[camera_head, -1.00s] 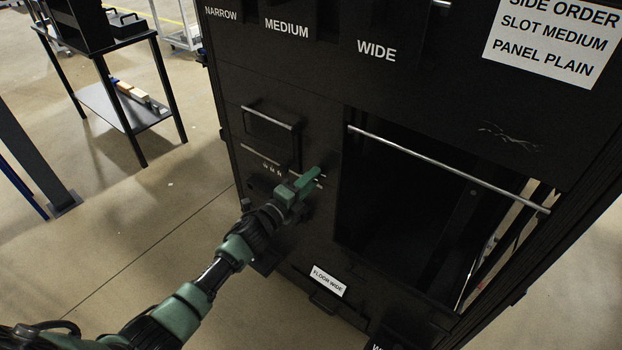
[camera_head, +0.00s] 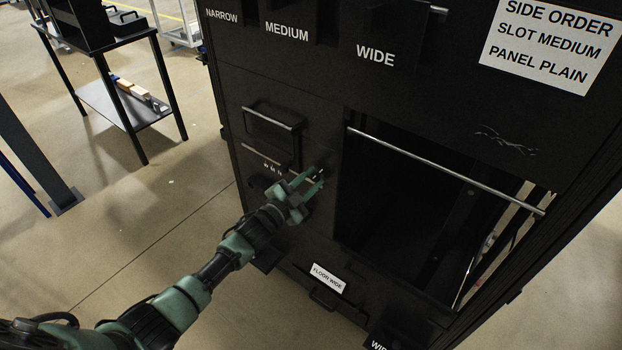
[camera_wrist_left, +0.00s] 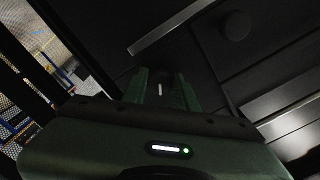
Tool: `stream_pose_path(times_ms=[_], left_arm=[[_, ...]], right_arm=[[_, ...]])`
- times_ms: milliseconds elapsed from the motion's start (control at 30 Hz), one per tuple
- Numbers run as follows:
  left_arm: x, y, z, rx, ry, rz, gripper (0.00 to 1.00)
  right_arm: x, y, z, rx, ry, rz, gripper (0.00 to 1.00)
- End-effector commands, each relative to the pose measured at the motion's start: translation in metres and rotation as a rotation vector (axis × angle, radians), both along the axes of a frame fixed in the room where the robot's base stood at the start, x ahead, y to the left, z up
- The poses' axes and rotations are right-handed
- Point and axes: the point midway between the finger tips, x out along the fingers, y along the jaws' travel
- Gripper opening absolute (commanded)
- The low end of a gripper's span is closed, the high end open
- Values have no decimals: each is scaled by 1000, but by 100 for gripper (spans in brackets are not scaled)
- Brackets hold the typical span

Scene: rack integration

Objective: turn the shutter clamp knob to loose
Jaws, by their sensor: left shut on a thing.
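My left gripper (camera_head: 316,177) reaches the front of the black rack (camera_head: 290,235), just left of the dark opening. It also shows in the left wrist view (camera_wrist_left: 162,84), its two green fingers on either side of a dark piece with a short white mark, which I take as the shutter clamp knob (camera_wrist_left: 160,89). The gripper is shut on it. In the head view the knob is mostly hidden by the fingers, and its loose or tight marking cannot be read. My right gripper is not in view.
A silver bar (camera_head: 440,170) crosses the opening's top. A handle (camera_head: 271,123) sits above left of the gripper. A "FLOOR WIDE" label (camera_head: 328,278) is below. A round dark part (camera_wrist_left: 235,25) shows beside the fingers.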

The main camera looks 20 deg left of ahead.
Motion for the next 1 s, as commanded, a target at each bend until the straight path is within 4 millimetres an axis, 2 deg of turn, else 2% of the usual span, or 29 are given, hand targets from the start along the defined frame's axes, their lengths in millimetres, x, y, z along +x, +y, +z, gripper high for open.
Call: stream_pose_path(times_ms=[500,1000], left_arm=[[-1,0,-2,-385,143,1,0],[-1,0,-3,-509,189,1,0]], right_arm=[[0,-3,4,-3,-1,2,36],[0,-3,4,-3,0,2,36]])
